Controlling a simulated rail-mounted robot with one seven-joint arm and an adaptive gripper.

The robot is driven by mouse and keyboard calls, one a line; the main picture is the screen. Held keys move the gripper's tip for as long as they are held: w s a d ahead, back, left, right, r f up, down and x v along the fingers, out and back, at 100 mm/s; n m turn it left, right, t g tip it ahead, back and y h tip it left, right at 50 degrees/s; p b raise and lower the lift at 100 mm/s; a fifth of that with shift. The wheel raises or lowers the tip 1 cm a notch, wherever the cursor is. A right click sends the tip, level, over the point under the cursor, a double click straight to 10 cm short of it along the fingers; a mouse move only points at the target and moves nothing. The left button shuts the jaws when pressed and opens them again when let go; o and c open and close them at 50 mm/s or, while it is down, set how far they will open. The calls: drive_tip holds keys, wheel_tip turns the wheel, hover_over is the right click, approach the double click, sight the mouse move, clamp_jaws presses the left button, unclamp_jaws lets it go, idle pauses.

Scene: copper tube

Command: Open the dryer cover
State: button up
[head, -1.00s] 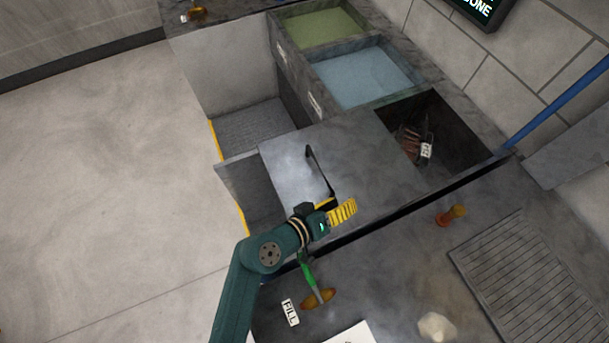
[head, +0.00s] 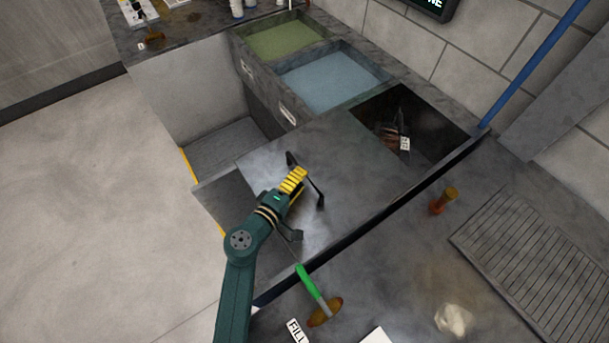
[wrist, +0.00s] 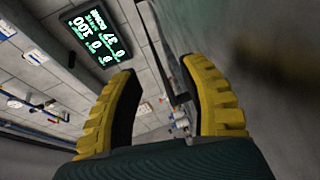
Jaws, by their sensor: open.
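The dryer cover (head: 350,165) is a flat grey metal panel in the middle of the head view, beside an open dark compartment. Its black bar handle (head: 316,190) runs across the panel, partly hidden by my gripper. My gripper (head: 295,177), with yellow ribbed fingers, is over the handle in the head view. In the wrist view my gripper (wrist: 160,72) is open, with the handle (wrist: 175,80) showing as a dark bar between the fingers, nearer the right one. Whether it touches a finger I cannot tell. The cover's blurred grey surface (wrist: 275,70) fills the right side.
The open compartment (head: 440,125) holds copper-brown pieces and a white tag. Green (head: 285,40) and blue (head: 330,80) basins lie behind. A green-handled lever (head: 308,283), an orange knob (head: 443,200) and a ribbed drainboard (head: 530,265) are on the front counter.

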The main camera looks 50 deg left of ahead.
drive_tip(key=shift+x, duration=1.4)
clamp_jaws()
drive_tip(key=shift+s, duration=0.1)
